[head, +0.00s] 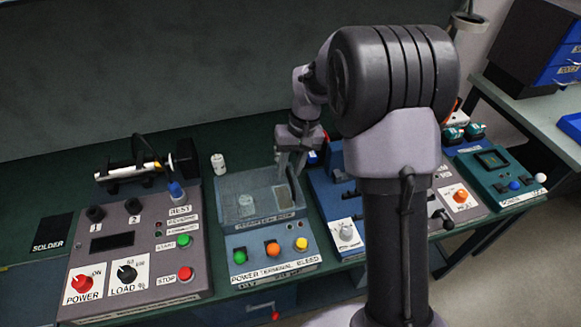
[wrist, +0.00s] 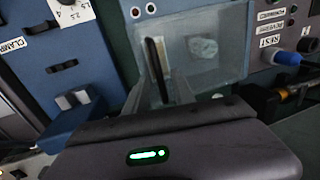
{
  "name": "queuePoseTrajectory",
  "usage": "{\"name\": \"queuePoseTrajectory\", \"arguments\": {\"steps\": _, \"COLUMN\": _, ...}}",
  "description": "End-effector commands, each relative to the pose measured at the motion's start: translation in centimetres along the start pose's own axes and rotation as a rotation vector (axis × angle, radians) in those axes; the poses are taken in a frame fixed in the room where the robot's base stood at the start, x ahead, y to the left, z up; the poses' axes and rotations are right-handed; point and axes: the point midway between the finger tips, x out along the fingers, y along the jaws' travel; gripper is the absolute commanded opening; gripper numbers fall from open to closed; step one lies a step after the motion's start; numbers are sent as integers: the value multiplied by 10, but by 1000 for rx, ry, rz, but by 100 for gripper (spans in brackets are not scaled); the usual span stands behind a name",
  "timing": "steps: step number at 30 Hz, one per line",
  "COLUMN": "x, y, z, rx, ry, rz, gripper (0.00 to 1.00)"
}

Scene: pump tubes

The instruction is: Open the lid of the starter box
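The starter box (head: 240,215) stands mid-bench, with a see-through lid (head: 240,190) that looks shut. A pale round part and a light panel show through it. In the wrist view the clear lid (wrist: 215,70) appears upside down, with the pale round part behind it. My gripper (head: 288,170) points down over the box's right rear part, close to the lid. In the wrist view my gripper (wrist: 160,95) is at the lid's edge. I cannot tell whether it touches the lid, or whether its fingers are apart or closed. They are small and partly hidden.
The grey test panel (head: 135,250) with knobs and buttons stands left of the box. A blue unit (head: 335,205) stands close on the right, partly hidden by my arm. A small white cylinder (head: 218,164) stands behind the box. The bench is crowded on both sides.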

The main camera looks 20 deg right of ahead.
Motion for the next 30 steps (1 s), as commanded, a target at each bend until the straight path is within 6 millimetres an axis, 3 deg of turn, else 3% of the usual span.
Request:
{"name": "queuePoseTrajectory", "arguments": {"steps": 1, "x": 0, "y": 0, "z": 0, "rx": 0, "ry": 0, "rz": 0, "gripper": 19}}
{"name": "queuePoseTrajectory", "arguments": {"steps": 4, "x": 0, "y": 0, "z": 0, "rx": 0, "ry": 0, "rz": 0, "gripper": 0}}
{"name": "queuePoseTrajectory", "arguments": {"steps": 30, "x": 0, "y": 0, "z": 0, "rx": 0, "ry": 0, "rz": 0, "gripper": 0}}
